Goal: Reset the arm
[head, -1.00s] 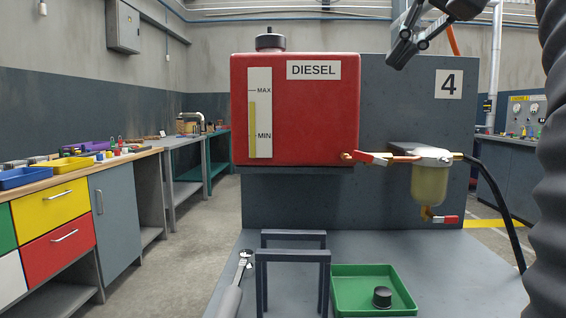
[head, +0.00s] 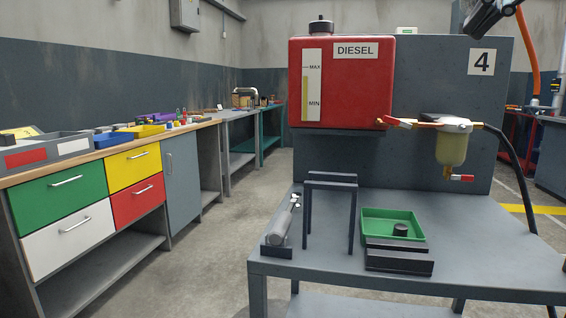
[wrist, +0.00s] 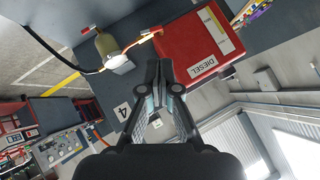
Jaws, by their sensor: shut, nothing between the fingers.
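My gripper shows in the wrist view (wrist: 157,72) with its fingers together and nothing between them. In the head view only part of my gripper (head: 487,14) shows at the top right edge, raised above the number 4 panel. It touches nothing that I can see. The wrist view is turned over and shows the red diesel tank (wrist: 190,48) and the fuel filter (wrist: 112,52) beyond the fingers.
The red tank (head: 341,100) and filter (head: 452,148) sit on a grey panel behind a bench (head: 330,262). The bench holds a black frame (head: 308,222), a wrench-like tool (head: 284,222) and a green tray (head: 376,234) with a black cap (head: 400,229). A drawer workbench (head: 95,165) stands left.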

